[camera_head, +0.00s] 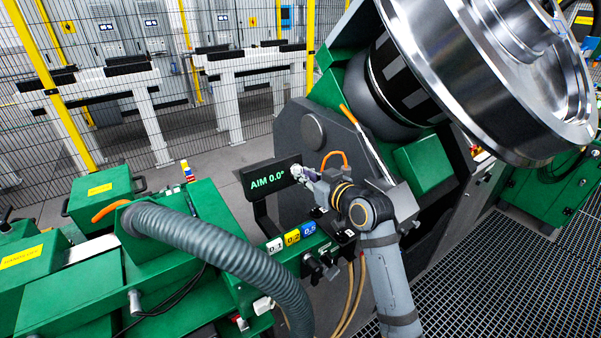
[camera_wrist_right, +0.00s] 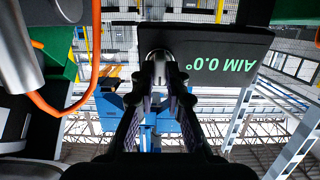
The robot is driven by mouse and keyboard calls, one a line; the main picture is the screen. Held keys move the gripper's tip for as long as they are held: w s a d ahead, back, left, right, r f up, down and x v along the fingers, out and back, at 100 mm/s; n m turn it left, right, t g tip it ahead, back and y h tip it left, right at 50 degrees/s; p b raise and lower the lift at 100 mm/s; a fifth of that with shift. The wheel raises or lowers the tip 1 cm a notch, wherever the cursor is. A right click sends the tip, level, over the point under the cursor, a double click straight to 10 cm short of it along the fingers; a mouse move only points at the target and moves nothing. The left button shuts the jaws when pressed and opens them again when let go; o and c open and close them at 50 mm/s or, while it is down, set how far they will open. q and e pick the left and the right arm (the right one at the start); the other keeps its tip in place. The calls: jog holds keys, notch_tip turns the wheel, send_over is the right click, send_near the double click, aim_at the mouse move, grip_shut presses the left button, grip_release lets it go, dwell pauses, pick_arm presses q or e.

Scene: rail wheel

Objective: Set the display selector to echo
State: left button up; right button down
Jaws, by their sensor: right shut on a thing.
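The dark display (camera_head: 269,178) stands above the green machine bed and reads "AIM 0.0°" in green. It also shows upside down in the right wrist view (camera_wrist_right: 222,68). My right gripper (camera_head: 298,173) is at the display's right edge. In the right wrist view its fingers (camera_wrist_right: 158,75) are closed around a small round grey knob, the selector (camera_wrist_right: 158,54), at the display's edge. The fingers hide most of the knob, so its pointer and markings cannot be read. My left gripper is not in view.
A large steel rail wheel (camera_head: 490,75) hangs above right of my arm. A thick grey hose (camera_head: 205,240) arches at the left. Numbered blocks (camera_head: 292,238) sit below the display. An orange cable (camera_wrist_right: 55,108) runs close to the gripper in the wrist view.

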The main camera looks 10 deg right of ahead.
jog(key=m+p, duration=0.4)
jog(key=p, duration=0.1)
jog(key=shift+m, duration=0.3)
dwell(0.4)
jog(key=m+p, duration=0.4)
jog(key=p, duration=0.1)
jog(key=shift+m, duration=0.3)
dwell(0.4)
